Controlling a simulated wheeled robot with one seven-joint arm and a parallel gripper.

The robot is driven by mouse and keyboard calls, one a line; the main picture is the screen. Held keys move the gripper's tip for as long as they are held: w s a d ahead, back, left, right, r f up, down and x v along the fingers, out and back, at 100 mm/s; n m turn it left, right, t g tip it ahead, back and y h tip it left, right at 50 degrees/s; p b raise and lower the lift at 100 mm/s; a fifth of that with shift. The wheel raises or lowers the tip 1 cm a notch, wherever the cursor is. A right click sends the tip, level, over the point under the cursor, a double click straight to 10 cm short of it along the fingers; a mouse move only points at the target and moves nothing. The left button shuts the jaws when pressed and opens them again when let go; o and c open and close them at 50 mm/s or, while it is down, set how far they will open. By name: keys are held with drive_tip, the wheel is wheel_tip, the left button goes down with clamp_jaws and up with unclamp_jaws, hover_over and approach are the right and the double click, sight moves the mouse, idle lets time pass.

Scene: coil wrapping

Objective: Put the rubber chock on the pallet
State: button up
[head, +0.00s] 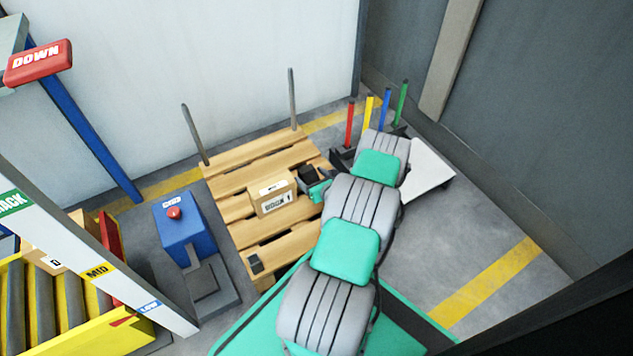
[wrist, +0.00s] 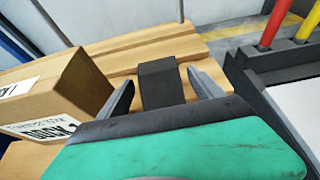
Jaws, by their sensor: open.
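The rubber chock (wrist: 160,84) is a dark block, seen in the wrist view on or just over the wooden slats. It also shows in the head view (head: 308,172), beside the carton on the pallet (head: 232,183). My gripper (wrist: 160,78) is open, with one finger on each side of the chock. Gaps show between the chock and both fingers. In the head view my gripper (head: 313,184) is small and partly hidden by my arm. The chock's underside is hidden, so I cannot tell its exact contact with the slats.
A labelled carton (head: 272,195) stands on the pallet close left of my gripper. Another small dark piece (head: 256,263) lies at the pallet's near corner. Two grey posts rise at its far edge. Coloured posts (head: 369,112) stand right, and a blue button box (head: 178,228) stands left.

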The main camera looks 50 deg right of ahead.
drive_tip(key=p+v, duration=0.4)
drive_tip(key=v, duration=0.7)
drive_tip(key=shift+s+r, duration=0.1)
drive_tip(key=shift+w+a+r+n+y, duration=0.1)
drive_tip(key=shift+w+r+n+y, duration=0.1)
drive_tip(key=shift+w+n+y, duration=0.1)
drive_tip(key=w+a+r+n+g+y, duration=0.1)
drive_tip(key=w+a+r+n+y, duration=0.4)
drive_tip(key=w+a+r+n, duration=0.4)
drive_tip(key=w+a+r+n+g+y, duration=0.2)
drive_tip(key=a+r+n+g, duration=0.55)
drive_tip(key=a+n, duration=0.65)
drive_tip(key=s+a+r+n+g+h, duration=0.2)
drive_tip(key=s+a+r+n+h, duration=0.1)
drive_tip(key=s+a+r+n, duration=1.1)
drive_tip(key=shift+s+r+n, duration=0.8)
drive_tip(key=shift+r+n, duration=0.1)
drive_tip(key=shift+n, duration=0.1)
